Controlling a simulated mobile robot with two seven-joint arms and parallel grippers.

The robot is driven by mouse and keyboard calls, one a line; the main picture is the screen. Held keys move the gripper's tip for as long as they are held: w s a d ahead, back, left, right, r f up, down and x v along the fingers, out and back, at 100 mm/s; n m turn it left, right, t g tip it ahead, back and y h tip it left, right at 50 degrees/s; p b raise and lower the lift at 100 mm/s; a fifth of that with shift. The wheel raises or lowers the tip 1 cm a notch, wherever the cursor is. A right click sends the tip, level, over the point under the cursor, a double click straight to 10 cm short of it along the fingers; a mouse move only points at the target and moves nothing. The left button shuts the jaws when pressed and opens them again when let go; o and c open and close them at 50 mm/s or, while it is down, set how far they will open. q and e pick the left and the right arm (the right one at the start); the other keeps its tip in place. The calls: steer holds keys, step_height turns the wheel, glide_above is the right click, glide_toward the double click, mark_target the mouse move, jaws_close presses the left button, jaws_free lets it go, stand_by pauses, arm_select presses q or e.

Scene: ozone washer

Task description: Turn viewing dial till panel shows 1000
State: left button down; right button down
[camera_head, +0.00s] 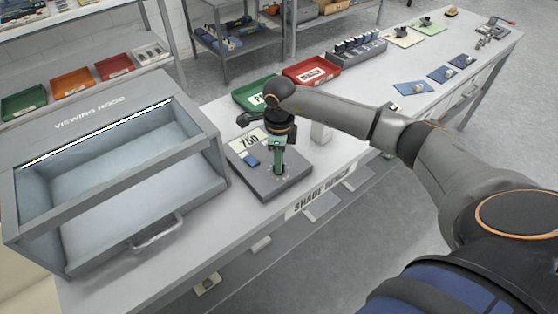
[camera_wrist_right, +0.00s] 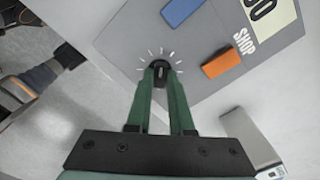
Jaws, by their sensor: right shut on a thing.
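The grey control box (camera_head: 262,186) stands on the bench beside the viewing hood (camera_head: 100,127). Its display card (camera_head: 246,141) appears to read 750; in the wrist view only the end of the number (camera_wrist_right: 268,8) shows, as 50. The small dark dial (camera_wrist_right: 160,64) sits on the box top inside a ring of white tick marks. My right gripper (camera_head: 279,172) points down at it, and its green fingers are shut on the dial in the wrist view (camera_wrist_right: 161,72). In the head view the fingers hide the dial. My left gripper is not in view.
A blue block (camera_head: 251,160) and an orange block (camera_wrist_right: 222,62) sit on the box near the dial. A white container (camera_head: 321,132) stands right of the box. Green (camera_head: 249,94) and red (camera_head: 311,72) trays lie behind. The bench's front edge is close to the box.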

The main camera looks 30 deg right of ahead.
steer(key=m, duration=0.5)
steer(key=shift+m, duration=0.3)
steer(key=m+p, duration=0.1)
steer(key=m, duration=0.4)
steer(key=shift+m, duration=0.4)
steer(key=c, duration=0.8)
jaws_free()
step_height(320, 180, up, 13)
steer(key=shift+f+b, duration=0.2)
steer(key=shift+b, duration=0.25)
